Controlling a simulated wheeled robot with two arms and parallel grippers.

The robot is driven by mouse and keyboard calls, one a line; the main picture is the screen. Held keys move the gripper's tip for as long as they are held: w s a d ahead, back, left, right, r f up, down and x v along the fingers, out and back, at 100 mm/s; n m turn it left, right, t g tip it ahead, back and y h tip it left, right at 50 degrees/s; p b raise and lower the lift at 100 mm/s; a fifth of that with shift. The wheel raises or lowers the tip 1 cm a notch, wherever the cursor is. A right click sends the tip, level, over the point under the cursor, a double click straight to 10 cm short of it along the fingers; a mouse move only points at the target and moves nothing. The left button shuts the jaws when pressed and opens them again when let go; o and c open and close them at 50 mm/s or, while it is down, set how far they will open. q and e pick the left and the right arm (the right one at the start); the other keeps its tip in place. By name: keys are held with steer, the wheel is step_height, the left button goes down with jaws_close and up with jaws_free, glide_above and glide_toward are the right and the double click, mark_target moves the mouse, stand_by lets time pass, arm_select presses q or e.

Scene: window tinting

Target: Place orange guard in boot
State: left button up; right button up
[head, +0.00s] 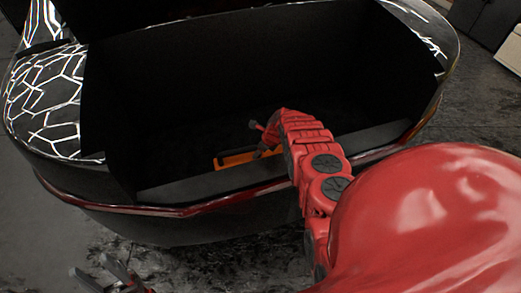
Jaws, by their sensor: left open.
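The orange guard (237,159), with a dark strip along its upper edge, lies low inside the open boot (160,100), just behind the boot's front sill. My right arm reaches over the sill into the boot. Its gripper (261,142) is at the right end of the guard; the fingers are small and dark, so I cannot tell whether they hold or only touch it. The arm hides anything just right of there. My left gripper (92,267) is open and empty at the bottom left, outside the car and below the bumper, well apart from the guard.
The boot's sill (185,190) and the bumper with its reddish edge (130,208) stand between the floor and the boot interior. The boot's interior is dark and looks otherwise empty. The floor (40,225) left of the car is clear. A pale box-like object (511,48) stands far right.

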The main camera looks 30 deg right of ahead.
steer(key=shift+r, duration=0.1)
steer(key=shift+s+r+p, duration=0.2)
steer(key=shift+r+p, duration=0.2)
steer(key=shift+r, duration=0.2)
steer(key=p+v, duration=0.5)
steer(key=v, duration=0.5)
steer(key=shift+s+r, duration=0.25)
steer(key=shift+d, duration=0.1)
